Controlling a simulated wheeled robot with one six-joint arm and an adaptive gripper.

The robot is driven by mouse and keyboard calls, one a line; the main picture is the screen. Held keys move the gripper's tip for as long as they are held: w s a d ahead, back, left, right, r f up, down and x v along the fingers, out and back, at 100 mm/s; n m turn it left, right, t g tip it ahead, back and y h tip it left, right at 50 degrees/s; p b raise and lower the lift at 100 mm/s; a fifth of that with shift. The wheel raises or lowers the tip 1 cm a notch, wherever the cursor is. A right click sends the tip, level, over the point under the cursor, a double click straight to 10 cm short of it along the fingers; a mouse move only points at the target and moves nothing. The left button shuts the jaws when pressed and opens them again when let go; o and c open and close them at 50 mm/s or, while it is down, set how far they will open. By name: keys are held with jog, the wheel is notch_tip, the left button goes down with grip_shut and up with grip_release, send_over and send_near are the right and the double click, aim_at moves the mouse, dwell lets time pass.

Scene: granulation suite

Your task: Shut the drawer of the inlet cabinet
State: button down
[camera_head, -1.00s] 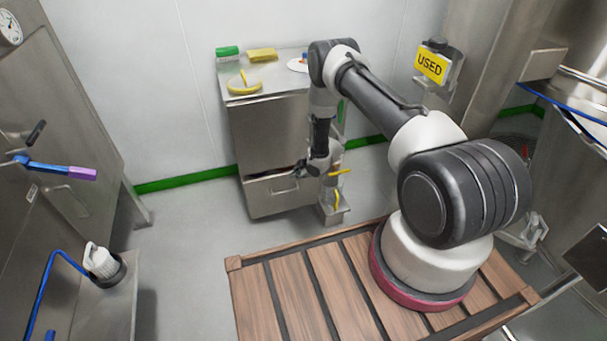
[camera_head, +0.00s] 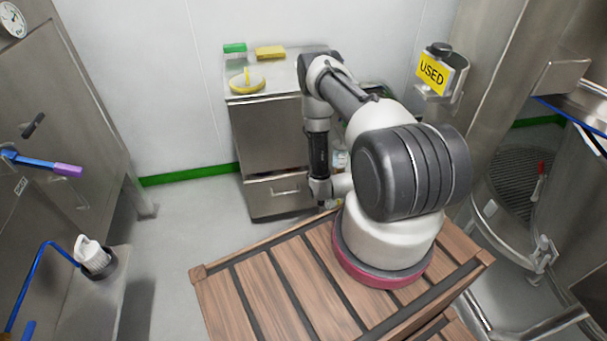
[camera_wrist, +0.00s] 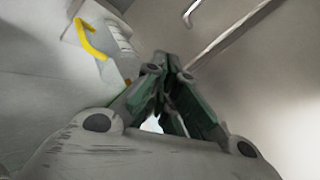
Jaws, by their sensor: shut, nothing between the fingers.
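The inlet cabinet (camera_head: 268,135) is a steel cabinet against the back wall. Its drawer (camera_head: 270,205) is at the bottom, with a bar handle on its front. A dark gap shows above the drawer front, so it looks slightly open. My arm reaches down at the cabinet's right front and covers part of it. My gripper's fingers are hard to make out in the head view. In the wrist view my gripper (camera_wrist: 162,68) is shut and empty, its fingertips close to a plain grey surface. A slanted metal edge or bar runs beyond them; I cannot tell which part it is.
A yellow sponge (camera_head: 270,52), a green block (camera_head: 235,47) and a yellow round item (camera_head: 247,82) lie on the cabinet top. A wooden slatted platform (camera_head: 265,290) stands in front. A yellow curved piece (camera_wrist: 92,40) shows beside my fingers. The floor left of the cabinet is clear.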

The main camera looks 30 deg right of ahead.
jog(key=w+d+f+m, duration=0.2)
jog(key=w+m, duration=0.1)
jog(key=w, duration=0.2)
jog(key=w+d+f+m, duration=0.2)
jog(key=w+f+m, duration=0.1)
jog(key=w, duration=0.3)
jog(key=shift+w+f+t+h, duration=0.25)
jog(key=shift+w+t+h, duration=0.05)
